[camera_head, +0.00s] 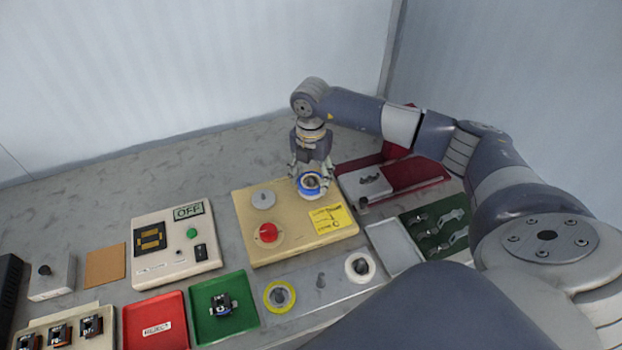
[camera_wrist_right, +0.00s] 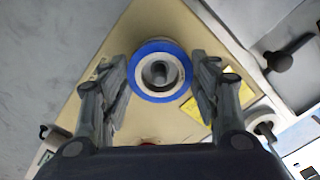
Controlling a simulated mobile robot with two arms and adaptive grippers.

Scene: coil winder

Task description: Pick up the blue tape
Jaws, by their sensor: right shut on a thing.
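The blue tape (camera_head: 311,194) is a blue ring with a pale core at the far right part of the cream board (camera_head: 290,252). My right gripper (camera_head: 312,174) points down over it, its fingers shut on the ring from both sides. In the right wrist view the blue tape (camera_wrist_right: 160,97) sits between the two fingers (camera_wrist_right: 162,75), with a grey post visible through its hole. I cannot tell whether the tape touches the board. My left gripper is not in view.
The cream board also bears a red knob (camera_head: 268,232), a grey disc (camera_head: 263,199) and a yellow label (camera_head: 331,218). A yellow tape (camera_head: 279,296) and a white tape (camera_head: 360,266) sit on a grey plate in front. A control box (camera_head: 175,247) stands left.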

